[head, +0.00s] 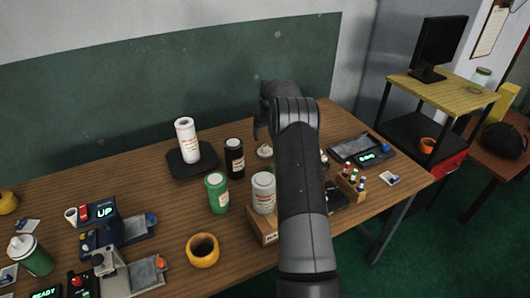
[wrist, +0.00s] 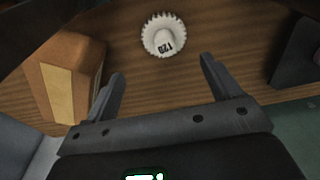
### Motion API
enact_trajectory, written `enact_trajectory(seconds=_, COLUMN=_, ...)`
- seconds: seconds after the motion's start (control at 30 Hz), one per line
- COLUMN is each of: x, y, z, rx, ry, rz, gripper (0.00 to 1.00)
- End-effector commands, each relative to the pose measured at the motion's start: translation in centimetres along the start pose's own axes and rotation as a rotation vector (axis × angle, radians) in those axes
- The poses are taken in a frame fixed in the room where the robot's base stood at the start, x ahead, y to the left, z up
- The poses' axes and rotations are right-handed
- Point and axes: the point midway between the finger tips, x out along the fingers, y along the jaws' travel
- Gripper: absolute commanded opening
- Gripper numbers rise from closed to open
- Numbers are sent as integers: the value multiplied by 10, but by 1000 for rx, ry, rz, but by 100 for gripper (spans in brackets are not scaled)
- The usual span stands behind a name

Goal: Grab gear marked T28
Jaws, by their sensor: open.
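A white toothed gear (wrist: 163,35) lies on the wooden table at the top middle of the wrist view. In the head view a small pale round piece (head: 264,151), apparently this gear, sits just left of my arm near my gripper (head: 259,130).
A brown box (wrist: 65,65) stands left of the fingers, and a dark object (wrist: 298,55) lies to the right. In the head view a black bottle (head: 234,158), a white-lidded jar (head: 263,190) and a white roll on a dark base (head: 186,140) stand nearby.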

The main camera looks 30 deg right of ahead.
Motion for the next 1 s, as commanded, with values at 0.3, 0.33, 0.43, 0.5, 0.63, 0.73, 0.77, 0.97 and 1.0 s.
enact_trajectory(seconds=0.3, x=37, y=-2, z=1, rx=0, ry=-1, rz=0, gripper=83)
enact_trajectory(seconds=0.33, x=39, y=-3, z=1, rx=0, ry=-1, rz=-1, gripper=83)
enact_trajectory(seconds=0.43, x=53, y=-6, z=2, rx=-1, ry=-2, rz=-1, gripper=83)
enact_trajectory(seconds=0.5, x=63, y=-9, z=3, rx=-1, ry=-2, rz=-1, gripper=83)
enact_trajectory(seconds=0.63, x=81, y=-8, z=3, rx=0, ry=-1, rz=-1, gripper=83)
enact_trajectory(seconds=0.73, x=84, y=-8, z=3, rx=0, ry=0, rz=0, gripper=83)
enact_trajectory(seconds=0.77, x=84, y=-8, z=3, rx=0, ry=1, rz=0, gripper=83)
enact_trajectory(seconds=0.97, x=84, y=-8, z=3, rx=0, ry=0, rz=0, gripper=76)
enact_trajectory(seconds=1.0, x=84, y=-8, z=3, rx=0, ry=0, rz=0, gripper=73)
